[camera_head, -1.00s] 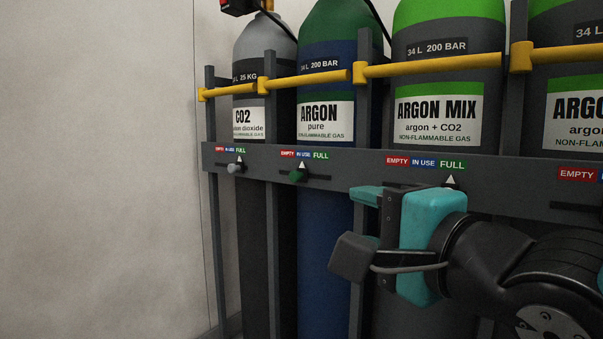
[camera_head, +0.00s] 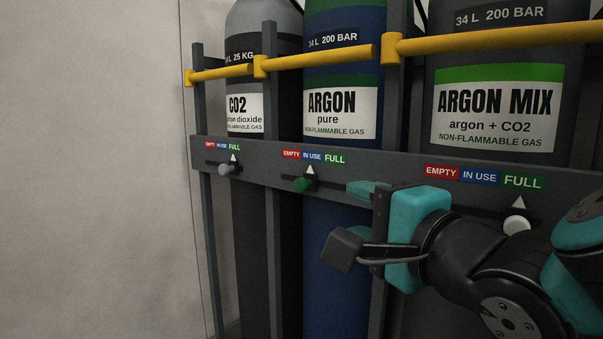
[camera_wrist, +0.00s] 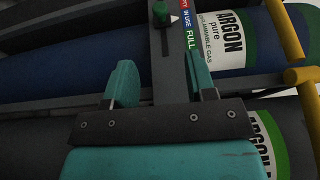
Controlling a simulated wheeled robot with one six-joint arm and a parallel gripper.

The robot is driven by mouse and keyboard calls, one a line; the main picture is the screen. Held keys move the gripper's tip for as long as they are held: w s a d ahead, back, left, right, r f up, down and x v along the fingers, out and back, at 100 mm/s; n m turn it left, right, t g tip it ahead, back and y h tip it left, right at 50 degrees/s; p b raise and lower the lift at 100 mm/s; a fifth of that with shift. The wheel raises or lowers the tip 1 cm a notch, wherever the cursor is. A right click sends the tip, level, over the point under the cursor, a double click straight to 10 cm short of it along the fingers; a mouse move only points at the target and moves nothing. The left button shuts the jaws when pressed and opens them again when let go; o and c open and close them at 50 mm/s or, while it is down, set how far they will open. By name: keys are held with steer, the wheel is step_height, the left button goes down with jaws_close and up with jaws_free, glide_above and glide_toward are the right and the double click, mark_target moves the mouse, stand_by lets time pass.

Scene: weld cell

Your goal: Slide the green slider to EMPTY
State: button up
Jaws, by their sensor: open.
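The green slider (camera_head: 302,184) is a small round knob on the dark rail under the "ARGON pure" cylinder. Its white pointer stands under IN USE, with the red EMPTY label (camera_head: 291,154) to the left. My gripper (camera_head: 372,190) is to the right of the knob, in front of the rail, and apart from it; one teal finger shows there. In the wrist view, the two teal fingers of my gripper (camera_wrist: 163,78) are spread with nothing between them but the rail behind. The green slider (camera_wrist: 161,14) is at the top edge, beyond the fingertips.
A grey slider (camera_head: 226,169) sits on the rail to the left, under CO2. A white slider (camera_head: 516,225) sits to the right, under FULL for ARGON MIX. A yellow bar (camera_head: 320,58) crosses the cylinders above. A pale wall (camera_head: 90,170) stands at the left.

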mark_target(300, 186)
steer(key=p+x, duration=0.3)
steer(key=x, duration=1.2)
steer(key=shift+w+a, duration=0.1)
steer(key=shift+a, duration=0.05)
